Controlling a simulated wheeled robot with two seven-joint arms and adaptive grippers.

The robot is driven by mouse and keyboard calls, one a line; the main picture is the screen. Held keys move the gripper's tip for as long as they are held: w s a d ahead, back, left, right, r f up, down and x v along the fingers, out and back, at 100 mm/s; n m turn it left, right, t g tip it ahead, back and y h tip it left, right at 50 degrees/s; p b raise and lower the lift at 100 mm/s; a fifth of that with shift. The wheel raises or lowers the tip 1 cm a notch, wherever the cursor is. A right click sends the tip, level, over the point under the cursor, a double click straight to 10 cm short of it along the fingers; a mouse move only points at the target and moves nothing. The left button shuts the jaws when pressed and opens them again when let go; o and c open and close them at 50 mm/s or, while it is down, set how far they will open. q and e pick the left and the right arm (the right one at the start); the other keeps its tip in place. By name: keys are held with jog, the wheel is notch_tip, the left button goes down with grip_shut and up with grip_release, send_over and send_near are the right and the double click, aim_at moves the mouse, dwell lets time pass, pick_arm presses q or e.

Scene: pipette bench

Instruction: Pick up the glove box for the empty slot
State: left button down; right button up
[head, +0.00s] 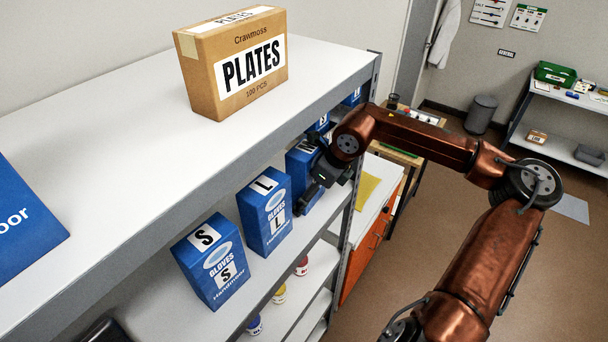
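Blue glove boxes stand in a row on the shelf below the top board. The nearest is marked S (210,262), and one marked L (265,213) stands behind it. A further blue box (299,161) is partly hidden by my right gripper (306,196); its letter is only partly visible. My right gripper is black and reaches in from the right, its fingers at the front of this box. I cannot tell whether they are open, shut or touching it. More blue boxes (352,97) show farther along. My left gripper is not clearly in view.
A PLATES carton (235,62) and part of a large blue box (26,215) sit on the white top board (120,130). A grey upright (350,225) stands at the shelf's end. Coloured tubs (279,293) stand lower down. The brown floor is open at right.

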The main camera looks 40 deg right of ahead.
dwell(0.3)
jog(key=c, duration=1.5)
